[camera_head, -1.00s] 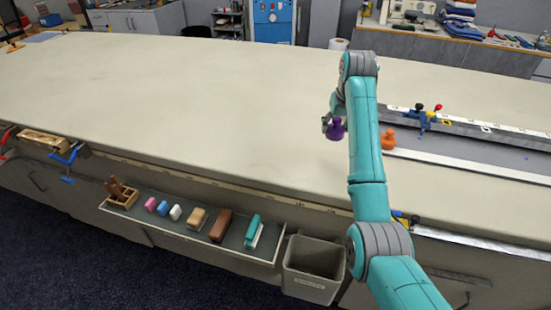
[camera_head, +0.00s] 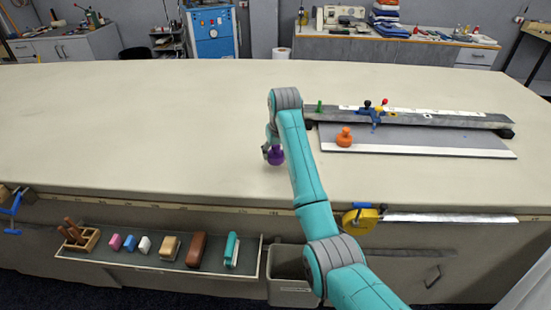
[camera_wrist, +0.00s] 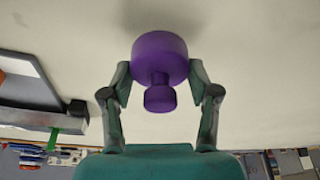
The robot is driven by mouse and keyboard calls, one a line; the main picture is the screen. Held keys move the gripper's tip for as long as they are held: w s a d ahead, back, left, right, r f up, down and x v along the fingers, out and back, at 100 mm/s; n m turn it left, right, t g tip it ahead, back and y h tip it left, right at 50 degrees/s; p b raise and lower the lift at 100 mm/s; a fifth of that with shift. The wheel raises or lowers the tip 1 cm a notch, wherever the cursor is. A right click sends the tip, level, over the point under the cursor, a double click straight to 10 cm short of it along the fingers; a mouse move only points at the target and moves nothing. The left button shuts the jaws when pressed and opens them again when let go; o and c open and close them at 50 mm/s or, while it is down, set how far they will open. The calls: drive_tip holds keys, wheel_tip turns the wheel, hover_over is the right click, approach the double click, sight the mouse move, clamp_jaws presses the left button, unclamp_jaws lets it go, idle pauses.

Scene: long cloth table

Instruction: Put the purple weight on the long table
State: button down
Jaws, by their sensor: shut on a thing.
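The purple weight (camera_head: 276,156) has a wide round body and a smaller knob. It also shows in the wrist view (camera_wrist: 160,58), between the two fingers. My gripper (camera_head: 272,148) is shut on it and partly hidden behind my arm in the head view; its fingers show on both sides of the weight in the wrist view (camera_wrist: 160,85). The long table (camera_head: 150,125) has a pale cloth top, and the weight is over its bare surface. I cannot tell whether the weight touches the cloth.
An orange weight (camera_head: 344,138) stands on a grey board (camera_head: 430,143) to the right. A long rail (camera_head: 470,120) with small coloured knobs lies behind it. A tray (camera_head: 150,257) with several blocks and a bin (camera_head: 290,290) are at the table's front. The table's left side is clear.

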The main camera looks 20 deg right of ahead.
sight(277, 153)
drive_tip(key=shift+f, duration=1.3)
drive_tip(key=shift+f, duration=0.1)
drive_tip(key=shift+c, duration=1.4)
unclamp_jaws()
drive_tip(key=shift+f, duration=0.1)
drive_tip(key=v, duration=1.2)
drive_tip(key=shift+d, duration=0.1)
